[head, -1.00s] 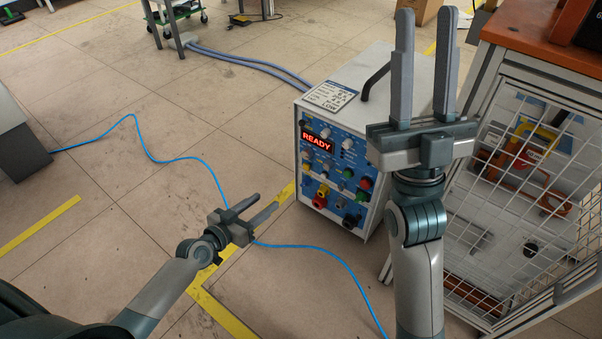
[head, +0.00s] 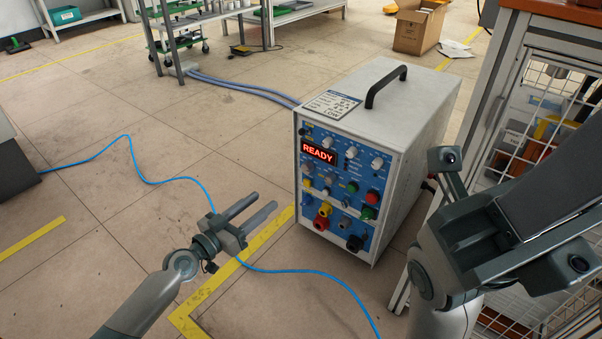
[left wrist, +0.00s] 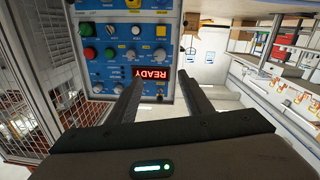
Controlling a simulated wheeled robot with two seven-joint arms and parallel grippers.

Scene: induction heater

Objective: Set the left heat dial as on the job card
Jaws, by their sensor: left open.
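The induction heater (head: 400,120) is a white box with a black handle and a blue front panel (head: 340,185). Its display (head: 319,153) glows READY in red. Small white dials (head: 351,152) run along the panel's upper part; their settings are too small to read. The job card (head: 332,104) lies on top; I make out "LOW" on its last line. My left gripper (head: 266,202) is open and empty, left of the panel and apart from it. In the left wrist view the panel (left wrist: 125,45) appears upside down beyond the open fingers. My right gripper (head: 520,215) is close to the camera, its fingertips out of frame.
A wire-mesh cart (head: 500,140) with an orange top stands right of the heater. A blue cable (head: 290,270) crosses the floor in front, near yellow floor tape (head: 200,300). A cardboard box (head: 418,28) is behind. The floor left of the heater is mostly clear.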

